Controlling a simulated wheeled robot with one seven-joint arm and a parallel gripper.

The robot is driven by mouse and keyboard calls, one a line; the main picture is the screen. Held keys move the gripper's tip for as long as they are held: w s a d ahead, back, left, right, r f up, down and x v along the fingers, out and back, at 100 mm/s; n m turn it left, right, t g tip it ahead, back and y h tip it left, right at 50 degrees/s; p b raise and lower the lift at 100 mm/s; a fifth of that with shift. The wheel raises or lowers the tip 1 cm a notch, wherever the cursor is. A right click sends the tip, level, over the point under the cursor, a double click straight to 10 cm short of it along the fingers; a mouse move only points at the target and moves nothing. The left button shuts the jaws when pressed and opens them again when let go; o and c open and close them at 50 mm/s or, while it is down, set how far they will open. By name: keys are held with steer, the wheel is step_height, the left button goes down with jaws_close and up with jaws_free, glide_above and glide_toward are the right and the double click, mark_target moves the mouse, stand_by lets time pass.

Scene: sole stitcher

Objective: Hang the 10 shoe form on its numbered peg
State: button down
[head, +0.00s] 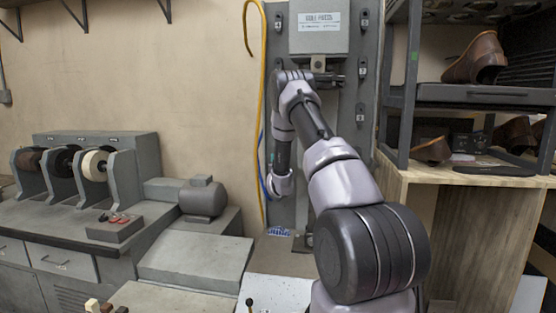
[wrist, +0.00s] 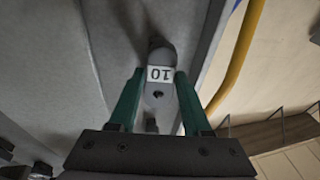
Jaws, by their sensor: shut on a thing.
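My gripper (wrist: 158,78) shows in the wrist view with two green fingers, one on each side of a small grey rounded piece. This piece, the 10 shoe form (wrist: 158,98), bears a white label reading 10, upside down in the picture, and a small dark hole. The fingers are shut on it. A grey panel surface lies close behind it. In the head view my arm reaches up to the grey peg panel (head: 346,122), and my gripper's fingers and the form cannot be made out there. Numbered plates (head: 363,67) run down the panel's sides. The form's peg cannot be told apart.
A grey box (head: 319,30) sits high on the panel. A yellow cable (head: 262,110) runs down the panel's left side, and is close by on the right in the wrist view (wrist: 236,55). A shelf (head: 485,95) with brown shoes stands right; a grinding machine (head: 90,165) stands left.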

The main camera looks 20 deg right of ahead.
steer(key=shift+w+d+r, duration=0.1)
steer(key=shift+w+d, duration=0.1)
steer(key=shift+w, duration=0.15)
stand_by(0.6)
steer(key=shift+c, duration=1.4)
jaws_free()
